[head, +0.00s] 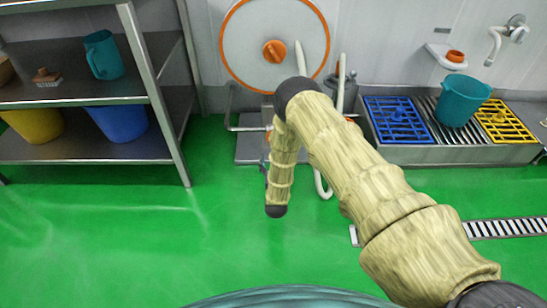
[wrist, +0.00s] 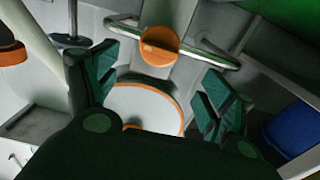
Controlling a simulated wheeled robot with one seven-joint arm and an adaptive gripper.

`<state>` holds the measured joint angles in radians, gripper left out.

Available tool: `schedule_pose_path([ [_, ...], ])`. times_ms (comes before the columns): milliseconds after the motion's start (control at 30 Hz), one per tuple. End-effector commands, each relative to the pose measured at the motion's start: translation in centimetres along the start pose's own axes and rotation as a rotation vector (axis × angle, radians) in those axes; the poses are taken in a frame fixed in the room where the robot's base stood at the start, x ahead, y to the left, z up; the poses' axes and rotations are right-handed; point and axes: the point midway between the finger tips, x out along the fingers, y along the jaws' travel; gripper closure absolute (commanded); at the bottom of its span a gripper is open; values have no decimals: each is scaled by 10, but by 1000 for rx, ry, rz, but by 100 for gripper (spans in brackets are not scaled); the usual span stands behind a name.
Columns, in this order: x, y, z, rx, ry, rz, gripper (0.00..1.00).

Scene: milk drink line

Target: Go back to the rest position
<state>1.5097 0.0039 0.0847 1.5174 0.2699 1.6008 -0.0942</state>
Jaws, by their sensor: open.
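My gripper (wrist: 160,98) is open in the wrist view, its two dark green fingers apart with nothing between them. An orange round knob (wrist: 160,45) and a white disc with an orange rim (wrist: 145,103) show beyond the fingers. In the head view my arm reaches up from the lower right, bends near the centre, and its forearm hangs down over the green floor. The gripper itself cannot be made out in the head view.
A metal shelf (head: 75,100) with a teal jug (head: 103,55) and a blue bucket (head: 117,122) stands at left. A sink unit (head: 440,155) holds a blue rack (head: 398,118), a teal bucket (head: 463,100) and a yellow rack (head: 503,121). Green floor (head: 100,235) is clear at front left.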

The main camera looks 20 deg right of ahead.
Motion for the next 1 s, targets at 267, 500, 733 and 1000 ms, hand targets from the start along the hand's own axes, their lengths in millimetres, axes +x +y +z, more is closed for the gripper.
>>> schedule_pose_path([
  [267,-2,1,2,-2,-12,-3,18],
  [500,-52,12,32,-28,-236,-57,18],
  [733,-165,39,68,-71,-630,-130,18],
  [1000,-315,79,69,-118,-1058,-179,18],
])
